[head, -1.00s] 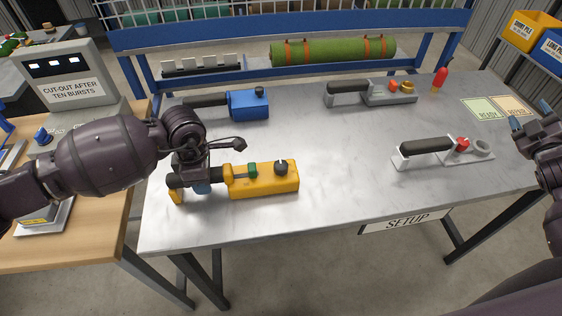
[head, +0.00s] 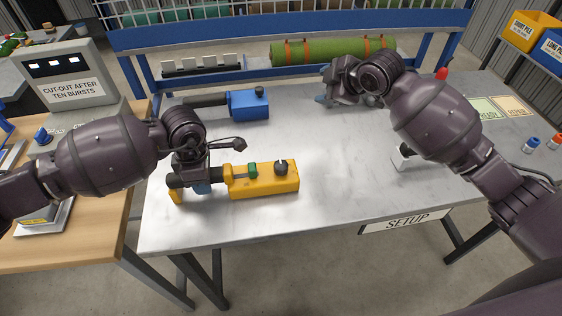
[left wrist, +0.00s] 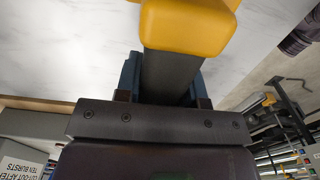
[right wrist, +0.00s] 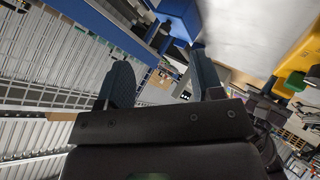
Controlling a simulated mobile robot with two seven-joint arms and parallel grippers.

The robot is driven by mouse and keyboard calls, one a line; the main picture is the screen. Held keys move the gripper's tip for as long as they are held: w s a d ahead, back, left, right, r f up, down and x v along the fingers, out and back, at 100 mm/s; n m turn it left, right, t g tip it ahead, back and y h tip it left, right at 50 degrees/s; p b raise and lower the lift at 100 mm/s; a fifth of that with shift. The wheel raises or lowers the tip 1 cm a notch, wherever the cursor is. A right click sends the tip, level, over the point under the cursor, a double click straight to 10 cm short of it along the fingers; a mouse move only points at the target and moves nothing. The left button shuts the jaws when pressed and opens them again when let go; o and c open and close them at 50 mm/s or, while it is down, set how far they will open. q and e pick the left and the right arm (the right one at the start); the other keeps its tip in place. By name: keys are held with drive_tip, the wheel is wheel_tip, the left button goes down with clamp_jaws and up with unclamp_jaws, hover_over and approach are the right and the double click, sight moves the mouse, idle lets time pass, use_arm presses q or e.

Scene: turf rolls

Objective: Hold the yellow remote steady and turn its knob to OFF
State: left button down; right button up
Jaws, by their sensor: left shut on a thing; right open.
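The yellow remote (head: 262,184) lies on the metal table, with a green button and a dark knob (head: 281,167) on its top. The knob's pointer setting is too small to read. My left gripper (head: 198,180) is shut on the remote's dark handle, which also shows between the fingers in the left wrist view (left wrist: 172,75). My right gripper (head: 328,99) is open and empty over the back of the table, behind and to the right of the remote. Its two fingers stand apart in the right wrist view (right wrist: 160,85).
A blue remote (head: 248,104) lies at the back left of the table. A grey device (head: 403,158) is mostly hidden behind my right arm. A green roll (head: 320,51) lies on the rear shelf. The table (head: 330,190) is clear right of the yellow remote.

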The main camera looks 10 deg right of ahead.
use_arm(q)
drive_tip(key=shift+s+f, duration=0.15)
drive_tip(key=shift+f, duration=0.1)
use_arm(e)
drive_tip(key=s+a+n+g, duration=0.5)
drive_tip(key=s+a+n, duration=0.1)
drive_tip(key=a, duration=0.5)
drive_tip(key=n+g+h, duration=0.4)
drive_tip(key=n+h, duration=0.1)
approach(281, 164)
wheel_tip(281, 164, down, 10)
drive_tip(key=shift+d+r, duration=0.1)
drive_tip(key=c, duration=0.9)
